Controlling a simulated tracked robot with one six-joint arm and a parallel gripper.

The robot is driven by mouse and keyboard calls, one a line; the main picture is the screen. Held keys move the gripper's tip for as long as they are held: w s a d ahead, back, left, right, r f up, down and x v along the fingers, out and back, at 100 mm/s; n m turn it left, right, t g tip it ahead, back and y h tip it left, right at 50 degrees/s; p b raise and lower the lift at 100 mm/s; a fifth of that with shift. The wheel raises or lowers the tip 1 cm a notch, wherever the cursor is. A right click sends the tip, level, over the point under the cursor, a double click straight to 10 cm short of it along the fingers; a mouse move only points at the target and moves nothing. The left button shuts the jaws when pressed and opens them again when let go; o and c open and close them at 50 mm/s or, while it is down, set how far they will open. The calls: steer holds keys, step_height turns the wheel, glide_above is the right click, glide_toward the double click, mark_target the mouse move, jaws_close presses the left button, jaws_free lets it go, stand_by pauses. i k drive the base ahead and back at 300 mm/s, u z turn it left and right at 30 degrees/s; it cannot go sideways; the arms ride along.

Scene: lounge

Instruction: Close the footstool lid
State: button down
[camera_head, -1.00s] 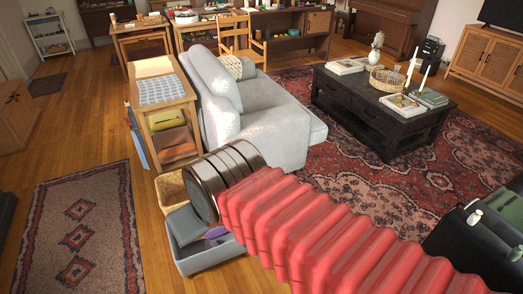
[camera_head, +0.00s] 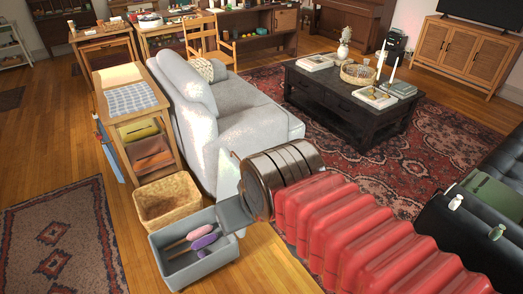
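No footstool with a lid can be made out for certain. My gripper (camera_head: 236,213) is partly in view at the end of my dark bronze wrist and red arm sleeve. It looks like a dark grey plate over the right end of a grey bin (camera_head: 205,266). I cannot tell whether it touches the bin or whether its fingers are open. The bin is open at the top and holds a pink-handled thing (camera_head: 220,233) and a purple-handled thing (camera_head: 200,242).
A wicker basket (camera_head: 168,203) stands behind the bin, near a wooden side table (camera_head: 165,100). A light grey sofa (camera_head: 240,120) is beyond my wrist. A black coffee table (camera_head: 335,108) stands on the red rug. A black sofa (camera_head: 505,240) is at right.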

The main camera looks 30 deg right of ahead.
mark_target(229, 172)
steer(key=z, duration=0.35)
steer(key=i, duration=1.05)
steer(key=u, duration=1.05)
